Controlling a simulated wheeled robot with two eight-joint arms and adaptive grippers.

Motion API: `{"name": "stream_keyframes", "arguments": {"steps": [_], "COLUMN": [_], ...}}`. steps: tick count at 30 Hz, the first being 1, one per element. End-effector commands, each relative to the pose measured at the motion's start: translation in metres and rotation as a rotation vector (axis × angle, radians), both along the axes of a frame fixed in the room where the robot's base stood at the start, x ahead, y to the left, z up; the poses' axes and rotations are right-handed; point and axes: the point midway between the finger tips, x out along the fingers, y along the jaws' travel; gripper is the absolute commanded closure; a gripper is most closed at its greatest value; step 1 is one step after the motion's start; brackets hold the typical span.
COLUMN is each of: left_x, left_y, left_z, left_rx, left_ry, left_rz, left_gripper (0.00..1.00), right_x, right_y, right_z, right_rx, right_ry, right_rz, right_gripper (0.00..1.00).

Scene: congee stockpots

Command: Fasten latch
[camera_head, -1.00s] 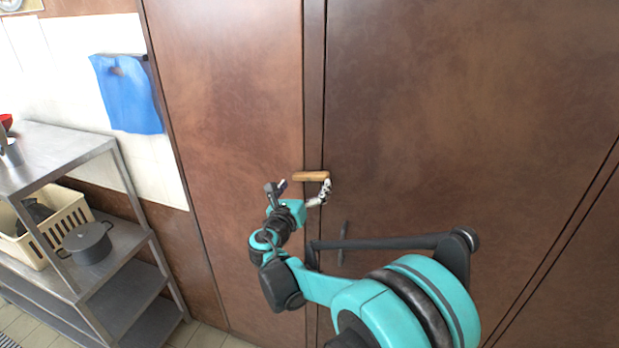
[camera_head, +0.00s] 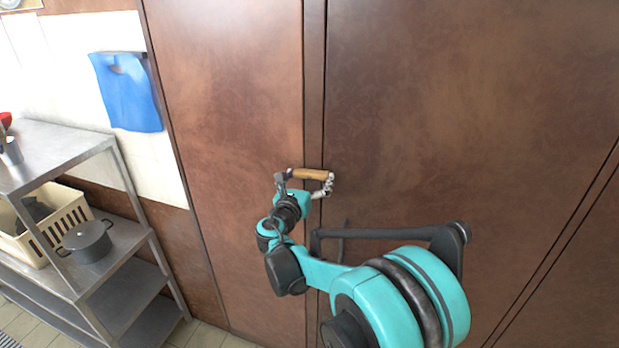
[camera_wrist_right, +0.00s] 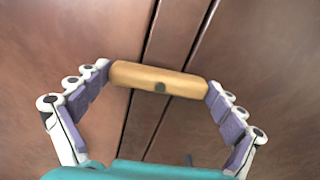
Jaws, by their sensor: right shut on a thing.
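The latch is a short wooden bar (camera_head: 311,174) that lies across the gap between two brown cabinet doors, nearly level. My right gripper (camera_head: 308,177) is at the latch, with one finger at each end of the bar. In the right wrist view the wooden latch (camera_wrist_right: 160,79) spans between the two fingertips of my right gripper (camera_wrist_right: 159,80), which touch its ends. My left gripper is not in view.
The left door (camera_head: 225,120) and right door (camera_head: 450,110) look closed. A metal shelf (camera_head: 75,150) with a crate (camera_head: 75,212) and a grey pot (camera_head: 88,242) stands at left. A blue bag (camera_head: 127,95) hangs above.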

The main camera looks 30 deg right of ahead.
Motion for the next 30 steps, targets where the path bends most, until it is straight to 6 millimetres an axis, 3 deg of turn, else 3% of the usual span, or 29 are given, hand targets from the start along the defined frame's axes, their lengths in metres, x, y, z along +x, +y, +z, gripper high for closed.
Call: {"name": "stream_keyframes", "arguments": {"steps": [13, 14, 25, 30], "left_x": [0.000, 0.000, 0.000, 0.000], "left_y": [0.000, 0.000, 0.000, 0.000], "left_z": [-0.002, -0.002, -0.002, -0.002], "left_rx": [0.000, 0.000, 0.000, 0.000], "left_ry": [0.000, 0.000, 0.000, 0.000], "left_rz": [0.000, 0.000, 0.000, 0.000], "left_gripper": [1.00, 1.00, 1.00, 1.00], "right_x": [0.000, 0.000, -0.001, -0.015], "right_y": [0.000, 0.000, 0.002, 0.020], "right_z": [0.000, 0.000, 0.000, 0.000], "right_rx": [0.074, 0.074, 0.072, 0.072], "right_ry": [-0.085, -0.085, -0.084, -0.083], "right_rz": [0.002, 0.002, 0.002, 0.005], "right_gripper": [0.34, 0.00, 0.00, 0.00]}}
